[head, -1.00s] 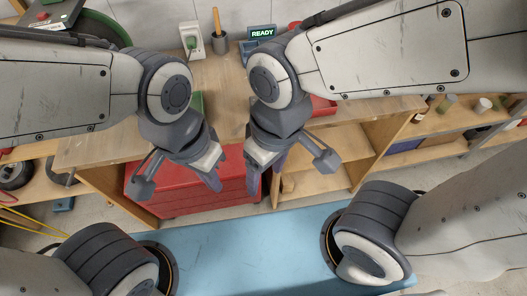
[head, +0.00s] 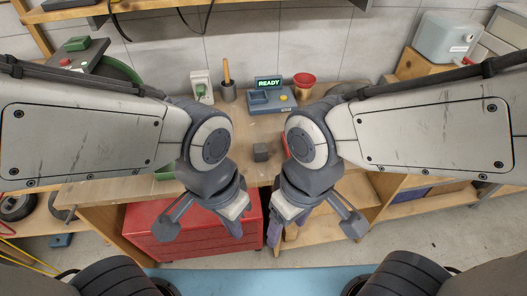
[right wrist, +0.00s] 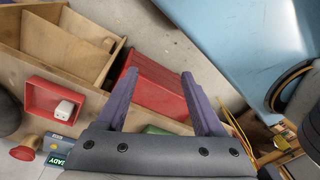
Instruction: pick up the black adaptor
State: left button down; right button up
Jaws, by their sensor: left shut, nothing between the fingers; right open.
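A small dark grey-black block, which looks like the black adaptor (head: 261,152), stands on the wooden workbench (head: 130,188) between my two arms in the head view. I cannot make it out in the right wrist view. My left gripper (head: 238,228) is shut and empty, nearer to me than the block and in front of the red drawer cabinet. My right gripper (head: 287,228) is open and empty, just right of the left one; its spread purple fingers also show in the right wrist view (right wrist: 160,76), with nothing between them. Neither gripper touches the block.
A READY device (head: 268,100), a red funnel-like thing (head: 304,84), a cup with a wooden handle (head: 228,92) and a socket box (head: 201,88) stand at the back. A red tray (right wrist: 38,98) holds a white adaptor (right wrist: 64,109). A red drawer cabinet (head: 180,235) is below.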

aim_at(260, 152)
jog(key=k, duration=1.25)
jog(key=z, duration=0.65)
jog(key=i, duration=1.1)
jog(key=u, duration=0.8)
jog(key=i, duration=0.55)
jog(key=u, duration=0.65)
